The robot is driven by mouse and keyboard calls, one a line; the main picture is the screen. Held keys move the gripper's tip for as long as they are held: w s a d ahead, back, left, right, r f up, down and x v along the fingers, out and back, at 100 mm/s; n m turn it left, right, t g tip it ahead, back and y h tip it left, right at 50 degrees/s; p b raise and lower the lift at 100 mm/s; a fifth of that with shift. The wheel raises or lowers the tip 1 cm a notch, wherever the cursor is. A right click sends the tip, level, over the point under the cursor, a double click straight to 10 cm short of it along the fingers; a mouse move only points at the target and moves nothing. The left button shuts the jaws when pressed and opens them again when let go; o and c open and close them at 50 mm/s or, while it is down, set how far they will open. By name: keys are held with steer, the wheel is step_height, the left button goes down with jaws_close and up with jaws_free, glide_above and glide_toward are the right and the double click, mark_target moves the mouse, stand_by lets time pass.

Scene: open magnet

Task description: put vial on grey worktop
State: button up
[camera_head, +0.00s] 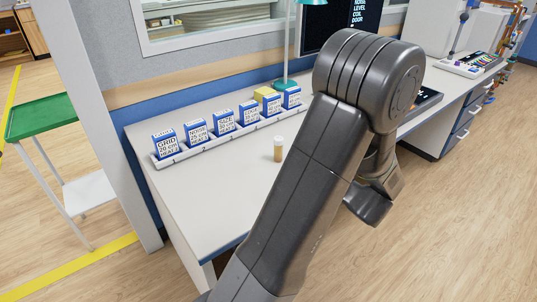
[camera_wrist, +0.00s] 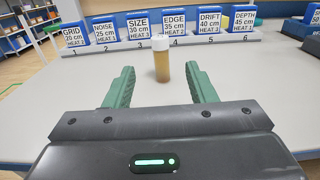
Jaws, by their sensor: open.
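A vial (camera_head: 278,149) with amber contents and a white cap stands upright on the light grey worktop (camera_head: 222,198), in front of the row of labelled cards. In the wrist view the vial (camera_wrist: 162,60) stands just beyond and between the two green fingertips of my gripper (camera_wrist: 160,72). My gripper is open and empty, with the fingers spread to either side of the vial's line. In the head view my own arm hides the gripper's fingers and part of the worktop.
A white numbered rack (camera_head: 222,138) holds several blue-and-white label cards along the back of the worktop. A teal lamp (camera_head: 286,60) and a yellow block (camera_head: 264,93) stand behind it. A green-topped stand (camera_head: 42,117) is at the left. The worktop's front left is clear.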

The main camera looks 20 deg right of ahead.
mark_target(282, 143)
steer(key=x, duration=1.2)
steer(key=shift+w+a+f+b, duration=0.1)
steer(key=shift+w+b, duration=0.2)
steer(key=shift+b, duration=0.05)
jaws_close()
